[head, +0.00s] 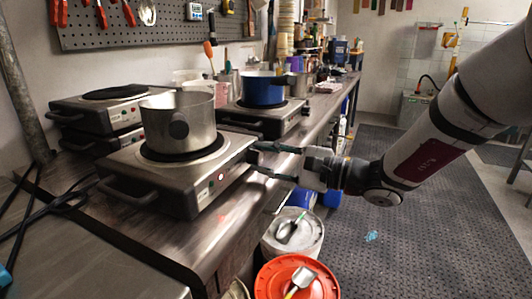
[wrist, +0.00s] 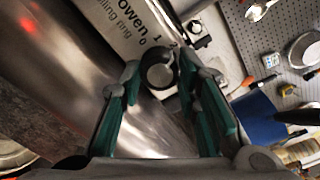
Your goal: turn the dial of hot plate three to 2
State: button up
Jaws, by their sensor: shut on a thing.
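A steel hot plate (head: 199,190) carries a steel pot (head: 178,122) in the head view. My gripper (head: 253,160) is at the right end of its front panel, fingers pointing left. The dial's pointer cannot be made out. The fingers hide the dial in the head view.
A blue pot (head: 264,90) stands on another hot plate (head: 262,118) behind. More hot plates (head: 98,118) are stacked at the left. An orange-lidded bucket (head: 297,282) and a white bucket (head: 292,236) with scoops stand below the bench edge.

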jog(key=shift+f+m, duration=0.1)
jog(key=shift+m, duration=0.2)
jog(key=o, duration=1.2)
jog(key=shift+c, duration=0.2)
jog(key=shift+d, duration=0.15)
jog(key=v, duration=1.1)
jog(key=shift+s+d, duration=0.15)
jog(key=shift+d, duration=0.25)
